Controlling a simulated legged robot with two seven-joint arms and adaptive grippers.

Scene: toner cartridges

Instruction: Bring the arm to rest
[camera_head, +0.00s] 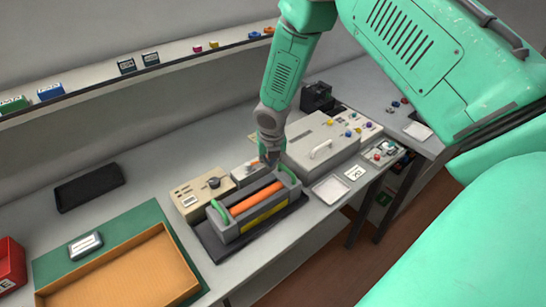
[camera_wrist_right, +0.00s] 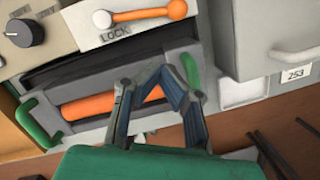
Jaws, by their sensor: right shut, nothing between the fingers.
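My right gripper (camera_head: 270,158) hangs at the end of my green right arm, above the back right of a grey toner unit (camera_head: 228,232). It is shut and empty. In the right wrist view the gripper (camera_wrist_right: 160,82) overlaps the unit's orange roller (camera_wrist_right: 95,104); contact cannot be told. The unit holds the orange roller (camera_head: 256,198) and has a green handle at each end. Behind it is a white panel marked LOCK (camera_wrist_right: 118,30), with a lever whose orange knob (camera_wrist_right: 177,9) points right. My left gripper is not in view.
A beige box with a dark knob (camera_head: 202,194) stands left of the panel. A grey lidded case (camera_head: 325,148) stands close right. A cardboard tray (camera_head: 125,268) on a green mat lies front left. A shelf (camera_head: 100,82) runs along the wall. The bench between is partly clear.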

